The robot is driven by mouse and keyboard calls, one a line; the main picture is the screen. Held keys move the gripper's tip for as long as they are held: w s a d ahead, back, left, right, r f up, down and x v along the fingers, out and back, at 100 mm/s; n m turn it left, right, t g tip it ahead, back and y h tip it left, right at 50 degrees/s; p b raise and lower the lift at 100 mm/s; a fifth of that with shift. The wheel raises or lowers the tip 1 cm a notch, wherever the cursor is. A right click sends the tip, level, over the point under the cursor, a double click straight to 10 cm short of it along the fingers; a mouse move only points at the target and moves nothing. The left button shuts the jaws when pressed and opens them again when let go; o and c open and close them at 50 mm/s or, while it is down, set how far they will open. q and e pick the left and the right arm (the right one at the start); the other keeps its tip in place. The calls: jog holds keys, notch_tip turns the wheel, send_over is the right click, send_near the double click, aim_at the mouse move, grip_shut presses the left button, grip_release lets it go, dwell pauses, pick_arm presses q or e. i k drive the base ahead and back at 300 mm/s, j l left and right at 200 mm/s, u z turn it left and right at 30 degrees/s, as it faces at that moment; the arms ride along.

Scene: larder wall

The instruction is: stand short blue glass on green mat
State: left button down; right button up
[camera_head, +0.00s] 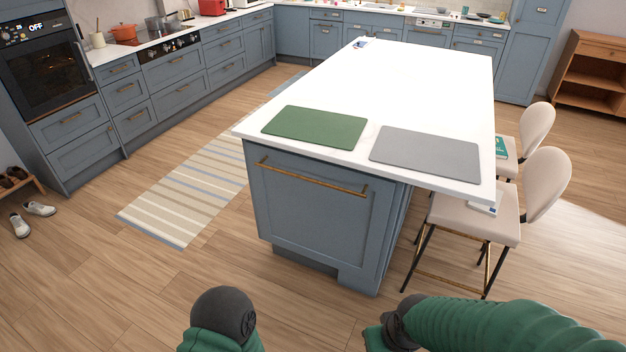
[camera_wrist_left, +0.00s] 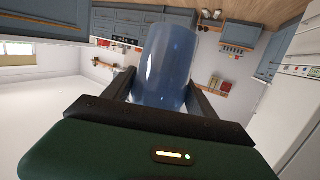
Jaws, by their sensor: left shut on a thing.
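The green mat (camera_head: 315,127) lies flat and bare on the near left end of the white island top. In the left wrist view, my left gripper (camera_wrist_left: 162,88) is shut on a see-through blue glass (camera_wrist_left: 166,60), with one dark finger on each side of it. The glass and this gripper do not show in the head view. Only parts of my arms show there, at the bottom edge. My right gripper is in neither view.
A grey mat (camera_head: 425,150) lies right of the green mat on the island top (camera_head: 430,80). Two cream stools (camera_head: 470,218) stand along the island's right side. A striped rug (camera_head: 195,190) lies on the floor to the left. The middle of the island top is clear.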

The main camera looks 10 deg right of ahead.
aim_at(291, 112)
jog(key=i+j+z, duration=0.2)
jog(key=z, duration=0.15)
jog(key=i+j+z, duration=0.2)
jog(key=j+z, duration=0.15)
jog(key=i+j+z, duration=0.15)
jog(key=j+z, duration=0.2)
jog(key=i+j+z, duration=0.1)
jog(key=j+z, duration=1)
jog(key=j, duration=0.15)
